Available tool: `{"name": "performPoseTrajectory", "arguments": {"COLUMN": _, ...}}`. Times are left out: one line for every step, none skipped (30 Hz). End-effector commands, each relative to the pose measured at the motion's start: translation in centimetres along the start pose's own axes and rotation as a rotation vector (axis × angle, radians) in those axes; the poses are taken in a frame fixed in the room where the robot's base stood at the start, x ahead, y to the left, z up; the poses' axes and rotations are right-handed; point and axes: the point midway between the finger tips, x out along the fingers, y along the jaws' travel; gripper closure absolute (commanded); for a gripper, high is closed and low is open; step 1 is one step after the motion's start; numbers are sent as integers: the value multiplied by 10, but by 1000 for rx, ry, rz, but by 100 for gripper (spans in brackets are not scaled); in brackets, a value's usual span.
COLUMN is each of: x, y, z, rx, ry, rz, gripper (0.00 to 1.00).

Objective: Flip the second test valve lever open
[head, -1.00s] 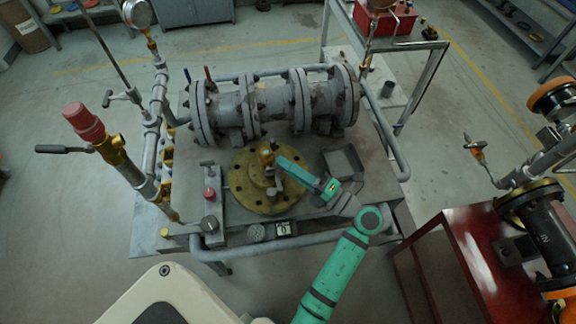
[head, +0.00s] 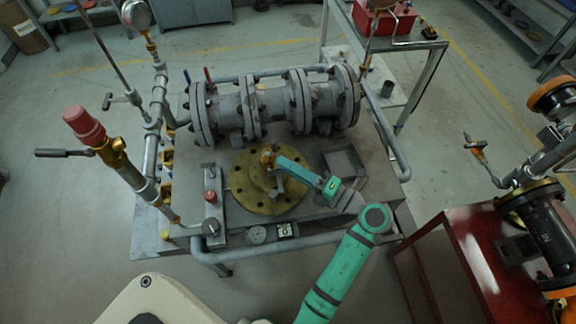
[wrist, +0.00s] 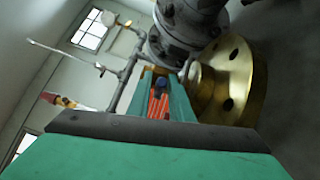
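Two small levers stand on the left end of the grey flanged pipe body (head: 275,105) in the head view: a blue one (head: 187,76) and a red one (head: 207,74). I cannot tell which is the second test valve lever. My gripper (head: 270,160) hovers over the yellow round flange (head: 243,180), in front of the pipe body and apart from both levers. In the wrist view its teal fingers (wrist: 160,88) have orange-red ribbing between them. A small dark blue shape shows there, but I cannot tell what it is. The finger gap is unclear.
A vertical pipe with a red-capped brass valve and grey handle (head: 65,152) rises at the left. A small box with a red button (head: 210,197) and an open grey tray (head: 345,165) flank the flange. A red cabinet (head: 440,265) stands at the right.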

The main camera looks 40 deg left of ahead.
Motion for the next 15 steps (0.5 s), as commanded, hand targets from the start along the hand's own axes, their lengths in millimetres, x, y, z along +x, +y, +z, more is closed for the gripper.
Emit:
{"name": "performPoseTrajectory", "arguments": {"x": 0, "y": 0, "z": 0, "rx": 0, "ry": 0, "rz": 0, "gripper": 81}}
{"name": "performPoseTrajectory", "arguments": {"x": 0, "y": 0, "z": 0, "rx": 0, "ry": 0, "rz": 0, "gripper": 81}}
{"name": "performPoseTrajectory", "arguments": {"x": 0, "y": 0, "z": 0, "rx": 0, "ry": 0, "rz": 0, "gripper": 81}}
{"name": "performPoseTrajectory", "arguments": {"x": 0, "y": 0, "z": 0, "rx": 0, "ry": 0, "rz": 0, "gripper": 81}}
{"name": "performPoseTrajectory", "arguments": {"x": 0, "y": 0, "z": 0, "rx": 0, "ry": 0, "rz": 0, "gripper": 81}}
{"name": "performPoseTrajectory", "arguments": {"x": -1, "y": 0, "z": 0, "rx": 0, "ry": 0, "rz": 0, "gripper": 81}}
{"name": "performPoseTrajectory", "arguments": {"x": -2, "y": 0, "z": 0, "rx": 0, "ry": 0, "rz": 0, "gripper": 81}}
{"name": "performPoseTrajectory", "arguments": {"x": -3, "y": 0, "z": 0, "rx": 0, "ry": 0, "rz": 0, "gripper": 81}}
{"name": "performPoseTrajectory", "arguments": {"x": -6, "y": 0, "z": 0, "rx": 0, "ry": 0, "rz": 0, "gripper": 81}}
{"name": "performPoseTrajectory", "arguments": {"x": -9, "y": 0, "z": 0, "rx": 0, "ry": -1, "rz": 0, "gripper": 81}}
{"name": "performPoseTrajectory", "arguments": {"x": -12, "y": 0, "z": 1, "rx": 0, "ry": -1, "rz": 0, "gripper": 81}}
{"name": "performPoseTrajectory", "arguments": {"x": -18, "y": 0, "z": 1, "rx": 0, "ry": -2, "rz": -1, "gripper": 81}}
{"name": "performPoseTrajectory", "arguments": {"x": -23, "y": 0, "z": 1, "rx": 0, "ry": -2, "rz": -1, "gripper": 81}}
{"name": "performPoseTrajectory", "arguments": {"x": -28, "y": 0, "z": 1, "rx": 0, "ry": -4, "rz": -1, "gripper": 81}}
{"name": "performPoseTrajectory", "arguments": {"x": -36, "y": 0, "z": 1, "rx": 0, "ry": -3, "rz": 0, "gripper": 81}}
